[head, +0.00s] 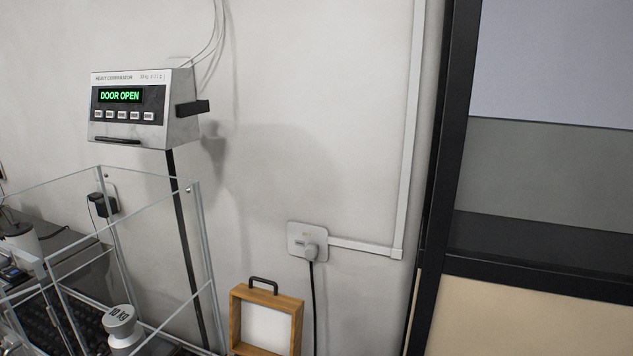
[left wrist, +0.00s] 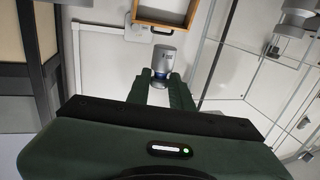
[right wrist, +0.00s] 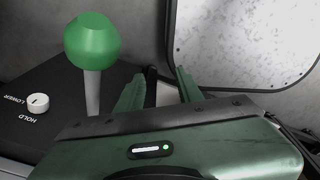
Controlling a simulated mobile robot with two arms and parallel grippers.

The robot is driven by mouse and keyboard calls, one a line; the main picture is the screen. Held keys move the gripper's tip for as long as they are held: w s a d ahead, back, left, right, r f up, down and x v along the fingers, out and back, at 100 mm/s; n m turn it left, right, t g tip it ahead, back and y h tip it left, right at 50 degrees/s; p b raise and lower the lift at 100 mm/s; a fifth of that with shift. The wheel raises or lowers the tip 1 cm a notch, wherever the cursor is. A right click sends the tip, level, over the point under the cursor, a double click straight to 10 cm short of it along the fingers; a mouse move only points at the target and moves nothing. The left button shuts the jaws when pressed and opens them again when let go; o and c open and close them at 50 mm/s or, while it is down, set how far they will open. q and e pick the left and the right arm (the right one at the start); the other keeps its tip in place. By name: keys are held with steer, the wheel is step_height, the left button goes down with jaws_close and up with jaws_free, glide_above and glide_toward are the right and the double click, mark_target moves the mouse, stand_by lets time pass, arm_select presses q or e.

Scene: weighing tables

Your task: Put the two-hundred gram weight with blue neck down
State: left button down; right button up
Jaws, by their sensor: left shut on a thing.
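The weight with the blue neck (left wrist: 162,61) is a small silver-grey cylinder in the left wrist view. My left gripper (left wrist: 161,80) is shut on it, with its green fingers on either side of the neck. The weight appears held in the air, with the wall and a pale surface behind it. My right gripper (right wrist: 159,75) shows in the right wrist view with its fingers apart and nothing between them. I cannot make out either gripper in the head view.
A glass case (head: 200,240) holds a large silver weight (head: 121,326). The controller (head: 143,107) reads DOOR OPEN. A wooden frame with a handle (head: 235,315) stands by the wall. A green knob (right wrist: 91,41) on a black box is beside my right gripper.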

arm_select(q)
steer(key=shift+y, duration=0.5)
steer(key=s+r, duration=0.1)
steer(key=s+a+r, duration=0.1)
steer(key=s, duration=0.2)
steer(key=shift+s+a+r+b, duration=0.3)
steer(key=shift+a+r+b, duration=0.05)
steer(key=shift+r, duration=0.05)
steer(key=w+d+f+h+p, duration=0.1)
steer(key=w+f+p, duration=0.1)
steer(key=w, duration=0.7)
steer(key=w+d+f+m+h+p, duration=0.1)
steer(key=w+f+p, duration=0.1)
steer(key=w, duration=0.7)
steer(key=shift+w+f+h, duration=0.3)
steer(key=shift+f, duration=0.5)
